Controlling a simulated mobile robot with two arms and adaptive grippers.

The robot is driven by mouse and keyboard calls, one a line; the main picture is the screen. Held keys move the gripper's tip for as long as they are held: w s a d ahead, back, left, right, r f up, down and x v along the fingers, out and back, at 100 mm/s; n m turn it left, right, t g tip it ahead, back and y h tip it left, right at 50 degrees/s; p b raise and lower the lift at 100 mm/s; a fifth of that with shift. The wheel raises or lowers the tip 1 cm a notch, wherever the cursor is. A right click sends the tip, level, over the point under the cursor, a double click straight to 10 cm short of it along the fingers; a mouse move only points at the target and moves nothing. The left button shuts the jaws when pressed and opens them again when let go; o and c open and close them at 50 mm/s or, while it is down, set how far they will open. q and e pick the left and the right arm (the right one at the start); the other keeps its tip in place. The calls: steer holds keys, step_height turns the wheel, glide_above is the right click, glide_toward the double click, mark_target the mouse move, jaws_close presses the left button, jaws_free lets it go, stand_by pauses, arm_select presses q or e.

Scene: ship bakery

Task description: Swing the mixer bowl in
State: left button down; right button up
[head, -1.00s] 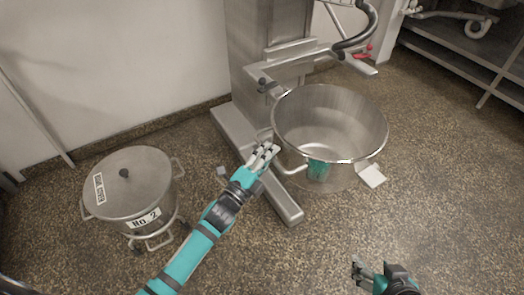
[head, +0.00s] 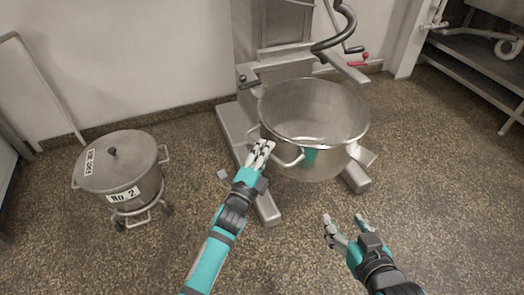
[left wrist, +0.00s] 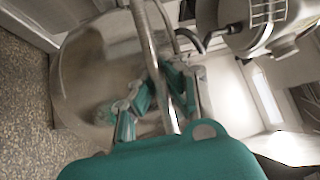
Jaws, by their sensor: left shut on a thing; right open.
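The large steel mixer bowl (head: 315,115) stands in front of the mixer column (head: 270,30), roughly between the two floor legs. My left gripper (head: 262,150) is at the bowl's left front, shut on its looped bar handle (head: 288,161). In the left wrist view the bar handle (left wrist: 145,40) runs between my fingers, with the bowl (left wrist: 95,80) behind. My right gripper (head: 345,226) is open and empty, in front of the bowl and apart from it. The curved dough hook (head: 335,32) hangs above the bowl's back right.
A lidded pot (head: 120,170) labelled No. 2 stands on a wheeled dolly at the left. A red-handled lever (head: 360,60) is on the mixer's right side. A metal shelf rack (head: 480,75) stands at the far right. The floor in front is clear.

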arm_select(q)
steer(key=shift+s+f, duration=0.1)
steer(key=shift+f, duration=0.2)
steer(key=c, duration=1.4)
jaws_free()
steer(key=shift+o, duration=0.3)
steer(key=shift+r, duration=0.15)
steer(key=v, duration=1.2)
